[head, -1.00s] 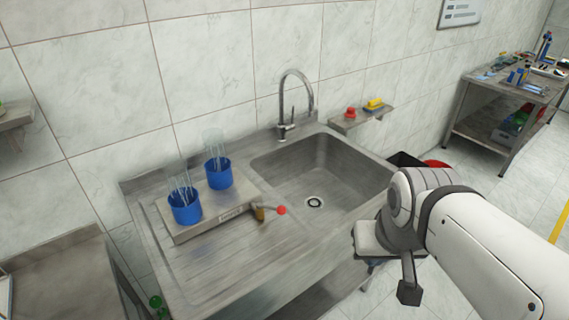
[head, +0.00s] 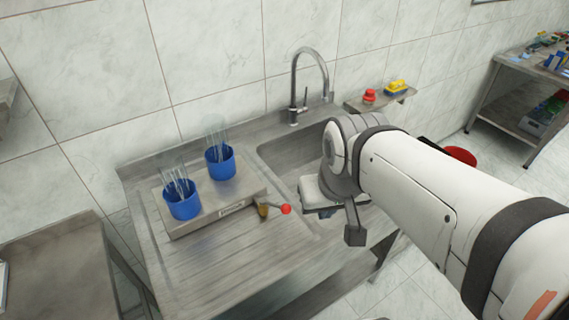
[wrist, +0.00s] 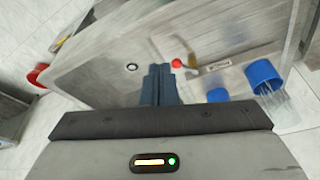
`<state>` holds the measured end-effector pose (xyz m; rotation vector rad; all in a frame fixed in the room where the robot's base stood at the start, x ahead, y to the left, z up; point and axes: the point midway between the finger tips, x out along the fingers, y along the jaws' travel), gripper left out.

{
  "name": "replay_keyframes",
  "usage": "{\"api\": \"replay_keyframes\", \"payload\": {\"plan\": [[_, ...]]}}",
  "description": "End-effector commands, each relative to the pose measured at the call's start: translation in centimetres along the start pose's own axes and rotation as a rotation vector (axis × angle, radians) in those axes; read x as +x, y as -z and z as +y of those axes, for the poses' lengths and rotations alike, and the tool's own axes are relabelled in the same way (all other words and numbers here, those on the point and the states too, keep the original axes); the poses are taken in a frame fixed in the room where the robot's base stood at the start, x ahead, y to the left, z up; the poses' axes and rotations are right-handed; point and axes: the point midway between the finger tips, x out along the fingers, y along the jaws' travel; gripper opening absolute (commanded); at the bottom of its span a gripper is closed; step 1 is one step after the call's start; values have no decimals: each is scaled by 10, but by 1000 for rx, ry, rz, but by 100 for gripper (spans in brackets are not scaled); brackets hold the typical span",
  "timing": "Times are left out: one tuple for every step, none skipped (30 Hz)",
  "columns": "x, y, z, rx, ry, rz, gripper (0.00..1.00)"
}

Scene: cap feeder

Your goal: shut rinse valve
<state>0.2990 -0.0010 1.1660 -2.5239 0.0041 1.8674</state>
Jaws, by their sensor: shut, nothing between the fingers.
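The rinse valve (head: 263,210) is a small brass body on the front right of the raised metal rinse stand (head: 190,222). Its lever ends in a red knob (head: 286,209) that points right, out over the drainboard towards the basin. In the wrist view the valve's red knob (wrist: 176,63) shows just above my gripper's fingertips. My gripper (wrist: 160,70) is shut and empty, and stands apart from the knob. In the head view the arm covers much of the basin, and the fingers are hard to make out.
Two blue cups (head: 183,200) (head: 220,162) with glass tubes stand on the rinse stand. A tall faucet (head: 297,85) rises behind the sink. A small shelf (head: 380,101) holds red and yellow items. The drainboard (head: 215,270) in front of the stand is clear.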

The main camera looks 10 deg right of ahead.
Motion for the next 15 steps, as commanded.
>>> {"api": "replay_keyframes", "payload": {"plan": [[1, 5, 0, 15, 1, -10, 0], [2, 9, 1, 27, 2, -20, 0], [3, 17, -7, 56, 1, -34, 0], [4, 24, -12, 77, 2, -47, 0], [6, 31, -13, 99, 3, -63, 0], [8, 42, -13, 133, 4, -85, 0], [11, 51, -12, 161, 5, -103, 0], [14, 60, -12, 191, 7, -123, 0], [19, 74, -10, 233, 8, -148, 0], [23, 83, -9, 263, 8, -167, 0], [28, 93, -8, 294, 9, -186, 0], [34, 105, -6, 336, 9, -213, 0], [40, 114, -4, 365, 9, -232, 0], [46, 123, -2, 395, 8, -252, 0], [54, 135, 0, 436, 7, -278, 0]]}}
